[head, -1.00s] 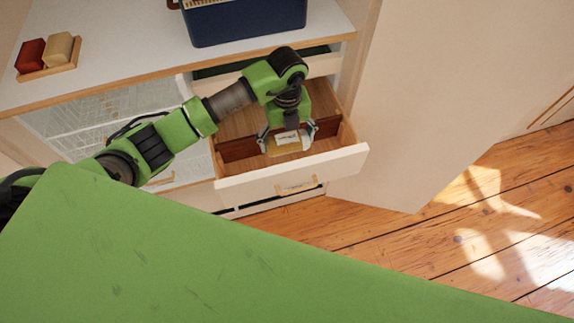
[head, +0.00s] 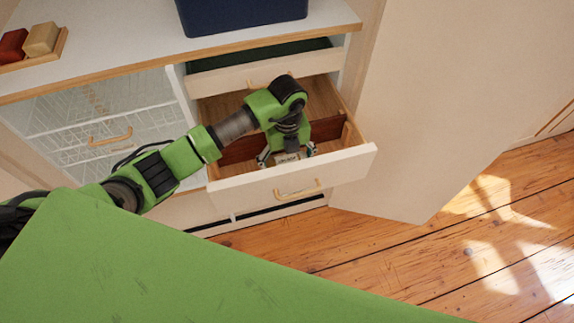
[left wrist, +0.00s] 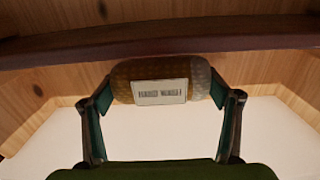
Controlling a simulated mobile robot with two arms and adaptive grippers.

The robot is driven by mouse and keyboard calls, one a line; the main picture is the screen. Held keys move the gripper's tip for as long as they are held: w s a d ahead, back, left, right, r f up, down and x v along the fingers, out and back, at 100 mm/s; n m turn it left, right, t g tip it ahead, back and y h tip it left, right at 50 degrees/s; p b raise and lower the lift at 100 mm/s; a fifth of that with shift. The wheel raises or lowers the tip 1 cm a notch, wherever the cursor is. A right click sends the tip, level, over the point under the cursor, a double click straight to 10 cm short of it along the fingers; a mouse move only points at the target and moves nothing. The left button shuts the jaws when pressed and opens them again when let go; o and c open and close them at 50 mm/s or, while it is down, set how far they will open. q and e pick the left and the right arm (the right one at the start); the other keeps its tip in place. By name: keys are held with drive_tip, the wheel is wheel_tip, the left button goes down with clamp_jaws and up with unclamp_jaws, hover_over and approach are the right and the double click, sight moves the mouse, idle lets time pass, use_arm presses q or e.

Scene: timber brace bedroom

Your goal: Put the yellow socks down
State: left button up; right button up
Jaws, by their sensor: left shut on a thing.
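The yellow socks are a rolled bundle with a white printed label and a greyish right end; they show in the left wrist view (left wrist: 150,71) between the fingertips. My left gripper (head: 287,158) is shut on them, pointing down inside the open drawer (head: 245,184). It also shows in the left wrist view (left wrist: 162,88). The bundle is in the front compartment, between the dark brown divider (head: 238,151) and the white drawer front. In the head view the gripper hides most of it. I cannot tell whether it touches the drawer floor. My right gripper is not in view.
A green-lined drawer (head: 262,61) sits just above the open one. Wire baskets (head: 90,110) are to the left. A dark blue bin (head: 243,14) and a tray with red and tan blocks (head: 40,40) stand on top. A cabinet door (head: 440,90) stands right.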

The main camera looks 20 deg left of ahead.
sight(287, 160)
use_arm(q)
drive_tip(key=shift+f, duration=0.1)
drive_tip(key=o, duration=1.2)
wheel_tip(287, 160, up, 12)
drive_tip(key=p, duration=1)
drive_tip(key=shift+r, duration=0.2)
